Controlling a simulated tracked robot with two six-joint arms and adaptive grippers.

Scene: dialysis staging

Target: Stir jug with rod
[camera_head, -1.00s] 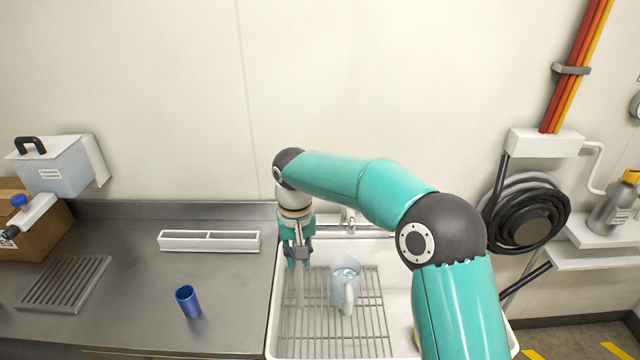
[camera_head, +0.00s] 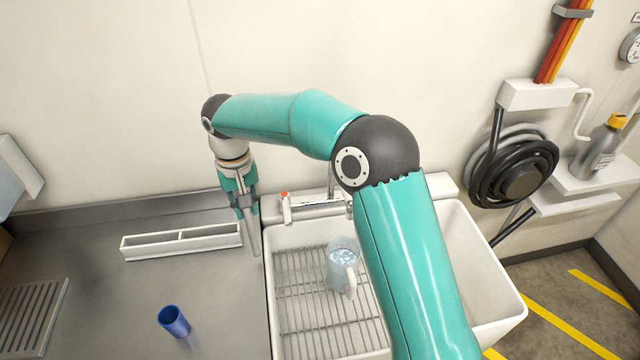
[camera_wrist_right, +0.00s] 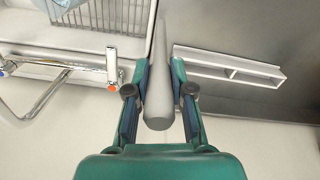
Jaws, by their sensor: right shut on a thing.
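The clear jug (camera_head: 341,254) with a pale handle stands upright on the wire rack in the sink, with pale bluish contents. My right gripper (camera_head: 245,203) is left of the jug, by the sink's left edge. It is shut on the grey rod (camera_head: 251,236), which points downward, outside the jug and apart from it. In the right wrist view the rod (camera_wrist_right: 158,80) sits between the two fingers (camera_wrist_right: 158,95). My left gripper is not in view.
The white sink (camera_head: 495,308) holds the wire rack (camera_head: 305,318). A tap (camera_head: 315,203) is at its back. A white divided tray (camera_head: 180,241) and a blue cup (camera_head: 174,321) are on the steel counter (camera_head: 110,300), which has bare room between them.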

